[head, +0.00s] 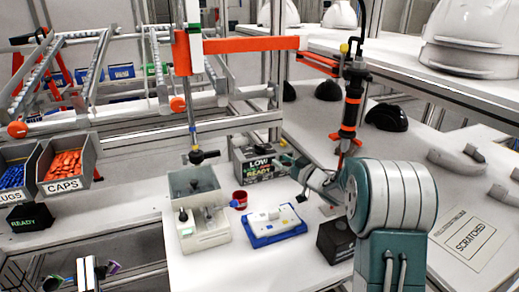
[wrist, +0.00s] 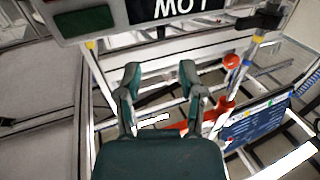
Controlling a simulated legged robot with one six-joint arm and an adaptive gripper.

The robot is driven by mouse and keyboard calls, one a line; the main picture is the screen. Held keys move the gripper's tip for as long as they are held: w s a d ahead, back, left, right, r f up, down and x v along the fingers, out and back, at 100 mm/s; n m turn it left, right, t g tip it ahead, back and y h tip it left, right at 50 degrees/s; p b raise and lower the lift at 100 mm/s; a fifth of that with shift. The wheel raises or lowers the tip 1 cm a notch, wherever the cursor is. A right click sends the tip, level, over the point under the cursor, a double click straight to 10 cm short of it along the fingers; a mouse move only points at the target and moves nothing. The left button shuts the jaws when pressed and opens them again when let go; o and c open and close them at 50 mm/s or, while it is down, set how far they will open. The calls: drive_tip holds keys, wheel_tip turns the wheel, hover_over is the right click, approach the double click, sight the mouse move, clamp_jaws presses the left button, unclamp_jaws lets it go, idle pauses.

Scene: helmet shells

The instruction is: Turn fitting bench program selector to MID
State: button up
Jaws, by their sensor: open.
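The selector box (head: 241,168) is a dark unit at the back of the white bench, with a lit display (head: 262,163) whose top line reads LOW. In the wrist view the same display (wrist: 163,9) shows upside down at the top edge, cut off, beside a dark green panel (wrist: 84,22). I cannot make out the selector knob or its pointer. My gripper (head: 299,177) is just right of the box in the head view, apart from it as far as I can tell. In the wrist view my gripper (wrist: 163,86) has its fingers spread, with nothing between them.
A grey-white press fixture (head: 203,237), a red cup (head: 239,200) and a blue-and-white tray unit (head: 275,226) stand in front of the box. A dark box (head: 336,240) sits below my arm. An orange-and-black tool (head: 350,105) hangs behind my wrist.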

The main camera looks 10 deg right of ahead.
sight(264, 151)
drive_tip(key=x, duration=1)
drive_tip(key=shift+w+a, duration=0.25)
drive_tip(key=shift+w, duration=0.05)
clamp_jaws()
